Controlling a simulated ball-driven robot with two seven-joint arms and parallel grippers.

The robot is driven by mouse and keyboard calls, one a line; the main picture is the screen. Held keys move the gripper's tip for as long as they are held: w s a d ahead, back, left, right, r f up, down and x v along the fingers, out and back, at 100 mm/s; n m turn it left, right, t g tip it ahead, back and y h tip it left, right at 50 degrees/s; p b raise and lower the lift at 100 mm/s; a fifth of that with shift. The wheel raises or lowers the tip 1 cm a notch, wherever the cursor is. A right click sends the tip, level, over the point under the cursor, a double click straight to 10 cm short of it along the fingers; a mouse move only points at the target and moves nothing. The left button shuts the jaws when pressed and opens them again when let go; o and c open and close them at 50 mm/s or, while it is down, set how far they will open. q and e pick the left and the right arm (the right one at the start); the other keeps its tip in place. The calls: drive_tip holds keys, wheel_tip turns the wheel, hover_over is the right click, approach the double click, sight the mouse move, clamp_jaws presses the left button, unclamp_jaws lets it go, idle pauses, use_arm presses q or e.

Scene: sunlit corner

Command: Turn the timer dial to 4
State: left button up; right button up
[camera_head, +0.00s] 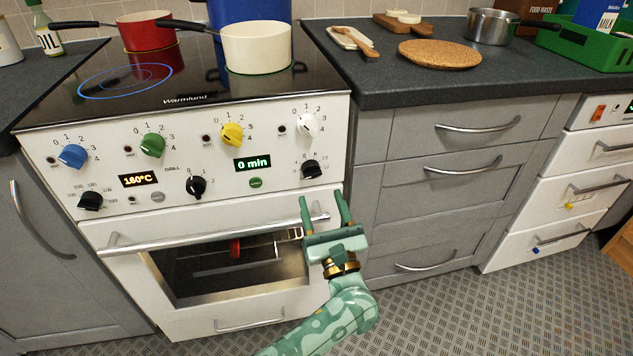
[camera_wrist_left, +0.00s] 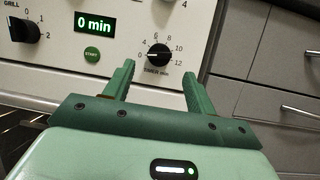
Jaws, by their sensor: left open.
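The timer dial (camera_head: 312,168) is a small black knob at the lower right of the white stove panel. It also shows in the left wrist view (camera_wrist_left: 158,54), with its white mark pointing left towards 0 and numbers up to 12 around it. The green timer display (camera_head: 252,164) reads 0 min. My left gripper (camera_head: 322,196) is open and empty, just below the dial in the head view. In the left wrist view its fingers (camera_wrist_left: 159,72) stand either side of the dial's lower part in the picture; contact cannot be told. My right gripper is not in view.
A round green start button (camera_head: 256,183) and the black grill knob (camera_head: 196,186) are left of the dial. Coloured hob knobs, such as the yellow one (camera_head: 232,134), line the panel above. The oven handle (camera_head: 215,232) runs below. A white pot (camera_head: 257,48) stands on the hob.

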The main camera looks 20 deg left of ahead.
sight(313, 177)
use_arm(q)
drive_tip(key=x, duration=0.4)
drive_tip(key=shift+w+a+b, duration=0.25)
drive_tip(key=shift+w+b, duration=0.05)
drive_tip(key=shift+b, duration=0.05)
drive_tip(key=shift+w+a+r, duration=0.25)
drive_tip(key=shift+w+a, duration=0.05)
drive_tip(key=shift+w, duration=0.1)
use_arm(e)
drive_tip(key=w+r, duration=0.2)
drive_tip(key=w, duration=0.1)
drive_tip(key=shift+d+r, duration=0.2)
use_arm(q)
drive_tip(key=c, duration=0.9)
drive_tip(key=shift+c, duration=0.2)
drive_tip(key=shift+m, duration=0.4)
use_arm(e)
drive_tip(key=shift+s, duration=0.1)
